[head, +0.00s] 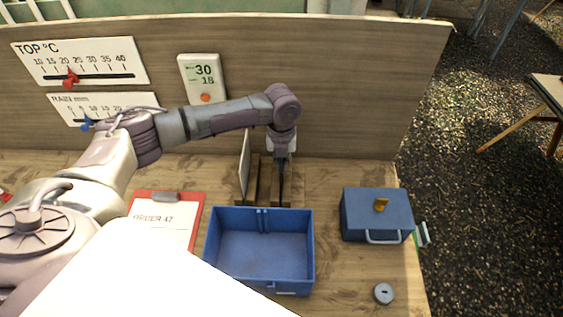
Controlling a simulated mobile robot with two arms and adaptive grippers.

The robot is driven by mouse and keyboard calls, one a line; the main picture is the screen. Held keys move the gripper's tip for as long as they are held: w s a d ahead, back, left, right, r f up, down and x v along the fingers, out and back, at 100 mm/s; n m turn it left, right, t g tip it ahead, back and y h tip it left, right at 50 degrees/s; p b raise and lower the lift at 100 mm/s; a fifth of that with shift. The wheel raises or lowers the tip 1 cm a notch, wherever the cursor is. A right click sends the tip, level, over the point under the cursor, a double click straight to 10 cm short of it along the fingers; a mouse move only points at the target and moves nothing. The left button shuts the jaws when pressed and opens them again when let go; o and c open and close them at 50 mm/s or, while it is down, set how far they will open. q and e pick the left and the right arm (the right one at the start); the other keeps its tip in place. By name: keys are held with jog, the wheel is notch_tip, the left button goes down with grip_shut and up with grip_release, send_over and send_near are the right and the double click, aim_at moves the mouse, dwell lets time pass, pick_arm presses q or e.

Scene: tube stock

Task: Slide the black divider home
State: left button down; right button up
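A thin dark upright piece, seemingly the black divider (281,186), shows nearly edge-on at a wooden rack (262,190) behind the blue bin. My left gripper (281,161) points down directly over it, at its top edge. The fingers are small and dark there, so I cannot tell whether they are closed on it. The blue bin (309,250) is open and looks empty, with upright guide ribs on its far inner wall near the middle. My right gripper is out of view.
A white panel (244,165) stands upright in the rack, left of my gripper. A clipboard (192,205) lies left of the bin. A wooden backboard (350,90) rises behind.

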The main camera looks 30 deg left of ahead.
pick_arm(q)
jog(key=c, duration=1.2)
grip_release()
jog(key=shift+c, duration=0.2)
notch_tip(320, 180, up, 12)
jog(key=shift+r, duration=0.1)
